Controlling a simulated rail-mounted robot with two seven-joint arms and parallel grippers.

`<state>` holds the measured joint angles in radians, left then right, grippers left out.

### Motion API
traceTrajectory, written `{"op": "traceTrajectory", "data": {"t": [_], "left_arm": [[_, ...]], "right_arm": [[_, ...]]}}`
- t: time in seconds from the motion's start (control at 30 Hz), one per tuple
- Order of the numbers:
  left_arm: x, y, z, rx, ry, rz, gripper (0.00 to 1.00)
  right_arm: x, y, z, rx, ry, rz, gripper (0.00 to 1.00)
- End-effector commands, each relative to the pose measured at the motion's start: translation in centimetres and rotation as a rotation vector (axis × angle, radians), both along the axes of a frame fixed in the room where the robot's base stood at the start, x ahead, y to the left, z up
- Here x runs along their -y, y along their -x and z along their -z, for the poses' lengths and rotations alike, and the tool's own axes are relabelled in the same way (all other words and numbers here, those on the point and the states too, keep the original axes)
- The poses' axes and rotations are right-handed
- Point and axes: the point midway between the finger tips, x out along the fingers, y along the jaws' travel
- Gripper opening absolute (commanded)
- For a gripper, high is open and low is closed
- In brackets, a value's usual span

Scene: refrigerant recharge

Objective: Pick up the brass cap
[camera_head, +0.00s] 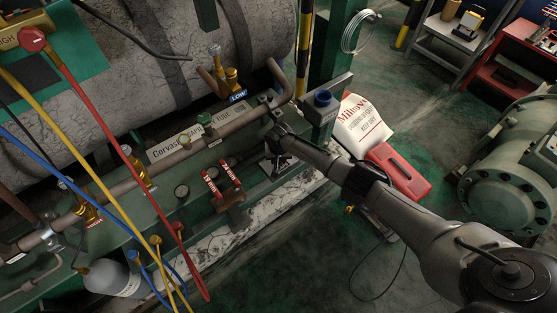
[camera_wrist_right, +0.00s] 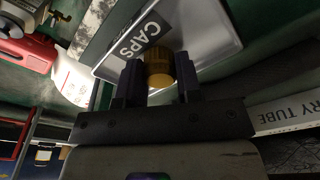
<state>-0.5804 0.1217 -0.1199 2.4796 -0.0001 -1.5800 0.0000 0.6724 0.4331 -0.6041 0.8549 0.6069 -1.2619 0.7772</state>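The brass cap (camera_wrist_right: 159,68) is a small ribbed golden cylinder in the right wrist view. It sits between the two dark fingers of my right gripper (camera_wrist_right: 160,80), which are drawn in close on both its sides. The pale tray labelled CAPS (camera_wrist_right: 216,35) lies just beyond the fingertips. I cannot tell whether the cap touches the tray. In the head view my right gripper (camera_head: 276,140) is beside the frame's copper pipe, and the cap there is hidden. My left gripper is not in view.
A pipe (camera_head: 240,123) runs close by my right gripper. Red valve handles (camera_head: 231,173) and hoses lie to the left.

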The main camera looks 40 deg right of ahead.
Motion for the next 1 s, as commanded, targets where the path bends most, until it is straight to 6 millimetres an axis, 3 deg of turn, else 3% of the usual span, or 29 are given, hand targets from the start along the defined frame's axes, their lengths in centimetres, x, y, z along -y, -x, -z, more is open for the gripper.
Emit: {"op": "traceTrajectory", "data": {"t": [0.2,0.57,0.77,0.9,1.0], "left_arm": [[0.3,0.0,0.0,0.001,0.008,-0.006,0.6],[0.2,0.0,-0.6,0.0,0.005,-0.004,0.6],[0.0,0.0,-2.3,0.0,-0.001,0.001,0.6],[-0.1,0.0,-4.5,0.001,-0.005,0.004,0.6],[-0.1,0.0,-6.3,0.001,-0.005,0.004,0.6]], "right_arm": [[0.0,0.0,0.0,0.0,0.0,0.0,0.09],[0.0,0.0,-0.6,0.001,-0.001,0.0,0.09],[-0.1,0.0,-2.6,0.001,0.0,-0.001,0.09],[-0.1,0.0,-5.1,0.0,-0.002,0.0,0.09],[0.6,2.0,-5.9,-0.004,0.0,-0.001,0.09]]}}
